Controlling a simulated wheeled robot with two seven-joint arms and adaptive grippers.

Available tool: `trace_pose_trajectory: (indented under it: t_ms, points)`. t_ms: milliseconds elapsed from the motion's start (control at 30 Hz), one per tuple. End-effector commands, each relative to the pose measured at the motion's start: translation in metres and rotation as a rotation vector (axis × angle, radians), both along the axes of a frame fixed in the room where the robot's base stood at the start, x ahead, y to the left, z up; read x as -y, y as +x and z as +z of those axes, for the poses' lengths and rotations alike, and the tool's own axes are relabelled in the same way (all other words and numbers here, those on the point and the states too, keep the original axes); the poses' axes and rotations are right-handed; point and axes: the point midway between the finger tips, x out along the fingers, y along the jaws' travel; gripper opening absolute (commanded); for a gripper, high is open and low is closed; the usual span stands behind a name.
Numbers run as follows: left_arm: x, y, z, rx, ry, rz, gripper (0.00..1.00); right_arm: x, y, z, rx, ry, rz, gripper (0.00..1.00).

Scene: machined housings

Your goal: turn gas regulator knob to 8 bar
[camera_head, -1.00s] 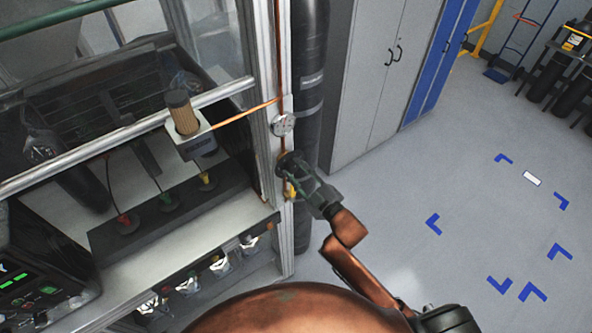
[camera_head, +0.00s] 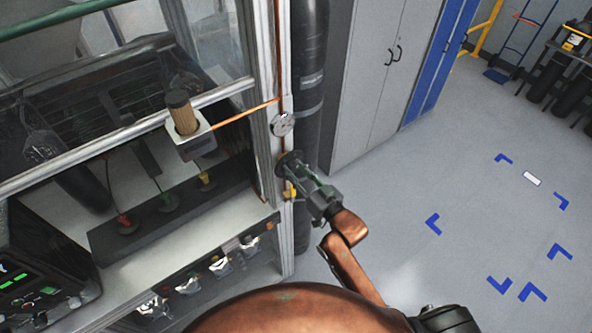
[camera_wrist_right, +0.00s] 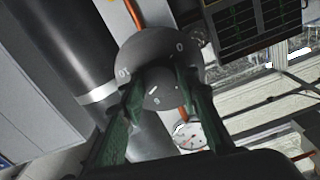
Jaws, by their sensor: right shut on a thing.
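The dark round regulator knob (camera_wrist_right: 157,50) fills the middle of the right wrist view, with pale marks on its face, among them a "0" and what looks like "10". In the head view the knob (camera_head: 289,163) sits on the cabinet's front post. My right gripper (camera_head: 296,172) is shut on the knob; its two green fingers (camera_wrist_right: 152,90) press on it from both sides. The round white pressure gauge (camera_head: 282,124) is above the knob and also shows in the wrist view (camera_wrist_right: 190,136); its needle is too small to read. My left gripper is out of view.
A copper pipe (camera_head: 247,114) runs from the gauge to a filter unit (camera_head: 182,112). A yellow fitting (camera_head: 290,191) hangs just below the knob. A thick black column (camera_head: 309,75) stands right behind the post. The floor (camera_head: 450,180) at right is open.

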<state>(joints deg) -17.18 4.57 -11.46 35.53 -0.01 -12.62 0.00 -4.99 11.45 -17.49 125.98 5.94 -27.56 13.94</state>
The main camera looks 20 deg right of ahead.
Motion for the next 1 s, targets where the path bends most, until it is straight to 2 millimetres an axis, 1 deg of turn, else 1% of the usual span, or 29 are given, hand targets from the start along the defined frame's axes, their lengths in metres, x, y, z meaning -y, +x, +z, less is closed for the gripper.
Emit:
trace_pose_trajectory:
  t_ms: [100,333,900,933,1000]
  points:
    - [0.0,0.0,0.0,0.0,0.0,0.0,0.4,0.0001,-0.0001,-0.0006,-0.024,0.064,-0.001,0.06]
    - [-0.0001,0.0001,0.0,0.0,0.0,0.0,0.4,0.0001,-0.0001,-0.0008,-0.053,0.142,-0.001,0.06]
    - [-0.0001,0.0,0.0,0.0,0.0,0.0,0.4,0.0,-0.0001,-0.0015,-0.065,0.169,0.0,0.06]
    - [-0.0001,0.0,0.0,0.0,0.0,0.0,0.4,0.0,-0.0001,-0.0015,-0.065,0.169,0.0,0.31]
    - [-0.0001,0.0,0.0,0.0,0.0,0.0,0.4,0.0,-0.0001,-0.0015,-0.065,0.169,0.0,0.36]
